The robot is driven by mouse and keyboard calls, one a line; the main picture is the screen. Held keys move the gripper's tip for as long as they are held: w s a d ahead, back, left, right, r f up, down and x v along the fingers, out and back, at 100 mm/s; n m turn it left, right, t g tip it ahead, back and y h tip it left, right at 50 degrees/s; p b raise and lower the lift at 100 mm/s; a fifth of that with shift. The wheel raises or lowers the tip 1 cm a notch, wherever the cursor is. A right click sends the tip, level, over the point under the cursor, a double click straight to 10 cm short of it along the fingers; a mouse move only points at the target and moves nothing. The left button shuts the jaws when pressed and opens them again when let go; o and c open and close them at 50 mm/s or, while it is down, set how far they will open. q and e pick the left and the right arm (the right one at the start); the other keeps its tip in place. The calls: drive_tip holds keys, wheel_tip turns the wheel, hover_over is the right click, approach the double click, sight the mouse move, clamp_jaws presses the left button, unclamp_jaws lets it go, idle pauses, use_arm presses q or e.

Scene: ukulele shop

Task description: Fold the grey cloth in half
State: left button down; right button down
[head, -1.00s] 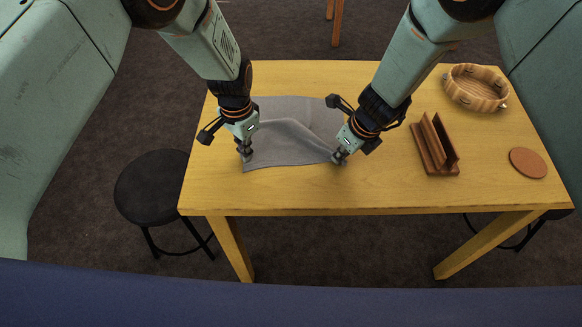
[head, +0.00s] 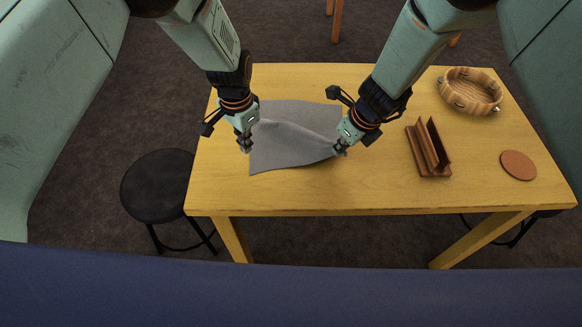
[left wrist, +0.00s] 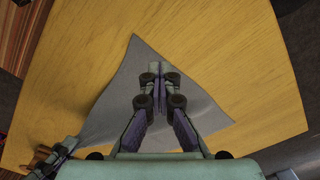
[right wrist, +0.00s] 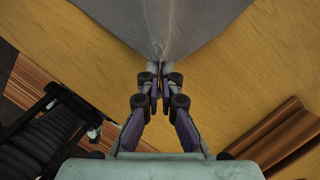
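The grey cloth (head: 290,148) lies on the table left of its middle, with a slanting crease across it. My right gripper (head: 340,150) is shut on its near right corner. In the right wrist view the cloth (right wrist: 170,25) gathers to a point at those fingertips (right wrist: 160,68). My left gripper (head: 244,147) is at the cloth's left edge. In the left wrist view its fingertips (left wrist: 157,70) are together over the cloth (left wrist: 200,108), which shows no gather there. One cloth corner extends past them. The far part is partly hidden by my arms.
The yellow wooden table (head: 390,195) is clear along its near side. A wooden stand (head: 428,150), a brown round coaster (head: 518,165) and a wooden jingle ring (head: 470,92) are on the right. A black stool (head: 157,186) stands left of the table.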

use_arm(q)
drive_tip(key=c, duration=0.9)
unclamp_jaws()
drive_tip(key=shift+c, duration=0.2)
